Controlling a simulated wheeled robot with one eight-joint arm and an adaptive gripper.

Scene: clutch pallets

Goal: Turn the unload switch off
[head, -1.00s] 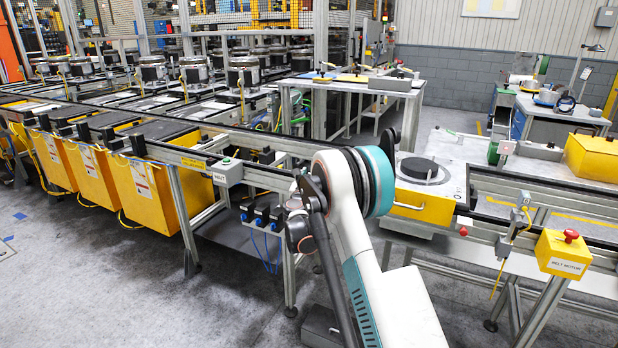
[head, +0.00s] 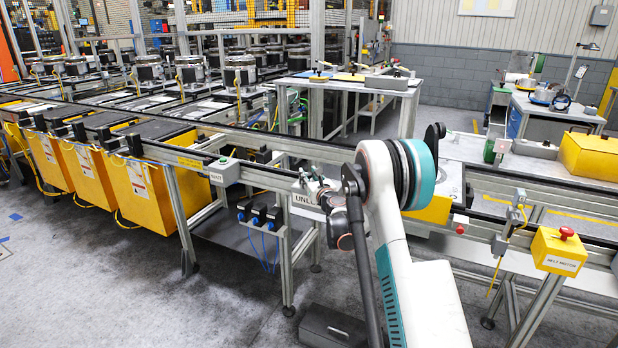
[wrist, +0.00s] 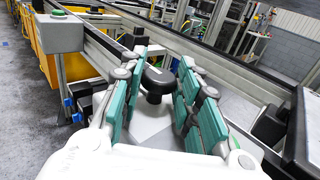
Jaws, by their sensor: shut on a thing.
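The unload switch box (head: 304,199) is a pale box on the conveyor's front rail in the head view. Its label reads "UNLO", with the rest hidden behind my arm. In the wrist view its black knob (wrist: 156,82) sits between the teal finger pads, above the pale box face (wrist: 152,128). My gripper (wrist: 160,66) is shut on the knob, with one finger on each side. In the head view my gripper (head: 322,192) is at the box, partly covered by my arm. I cannot tell which setting the knob points to.
A grey box with a green button (head: 222,171) is on the rail to the left.

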